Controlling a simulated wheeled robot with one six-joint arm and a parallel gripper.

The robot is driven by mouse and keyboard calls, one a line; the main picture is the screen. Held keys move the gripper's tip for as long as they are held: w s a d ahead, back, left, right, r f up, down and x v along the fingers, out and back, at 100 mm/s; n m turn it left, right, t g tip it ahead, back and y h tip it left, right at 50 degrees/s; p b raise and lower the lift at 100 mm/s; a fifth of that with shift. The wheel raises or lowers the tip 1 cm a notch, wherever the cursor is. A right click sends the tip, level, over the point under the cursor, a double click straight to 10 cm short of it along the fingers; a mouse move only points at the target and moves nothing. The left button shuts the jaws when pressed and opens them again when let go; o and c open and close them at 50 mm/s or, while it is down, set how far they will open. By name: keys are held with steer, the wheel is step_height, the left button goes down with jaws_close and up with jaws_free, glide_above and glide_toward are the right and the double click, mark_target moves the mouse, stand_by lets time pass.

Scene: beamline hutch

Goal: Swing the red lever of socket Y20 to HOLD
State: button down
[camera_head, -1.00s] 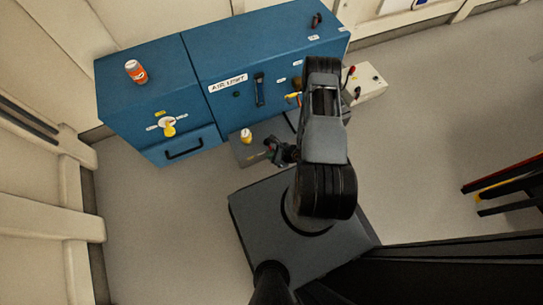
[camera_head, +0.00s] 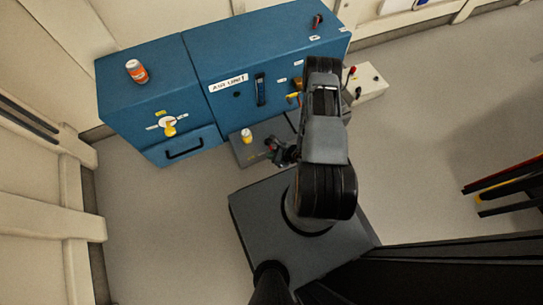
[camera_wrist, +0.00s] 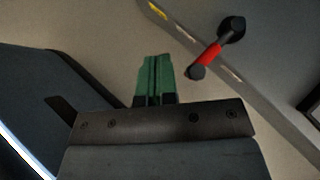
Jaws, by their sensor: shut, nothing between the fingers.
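In the wrist view a lever with a red grip and black ends (camera_wrist: 208,56) lies across a narrow grey bar (camera_wrist: 232,70) with a yellow label at its upper left. The label is too small to read, so I cannot tell if this is socket Y20 or where HOLD is. My gripper (camera_wrist: 157,58) has its green fingers together and empty, left of the lever and apart from it in the picture. In the head view my gripper (camera_head: 272,148) is low, by a grey box (camera_head: 243,153) in front of the blue cabinet. My arm hides part of that box.
A small yellow-and-white bottle (camera_head: 246,135) is on the grey box. A beige box (camera_head: 370,85) with a red-tipped lever stands at right.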

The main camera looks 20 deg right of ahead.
steer(key=shift+w+d, duration=0.1)
steer(key=shift+w, duration=0.1)
steer(key=shift+w+d, duration=0.35)
steer(key=shift+w, duration=0.15)
steer(key=shift+r, duration=0.1)
steer(key=p+v, duration=0.4)
steer(key=v, duration=0.9)
steer(key=shift+s+d, duration=0.2)
steer(key=shift+s, duration=0.1)
steer(key=shift+r+p, duration=0.25)
steer(key=shift+p, duration=0.05)
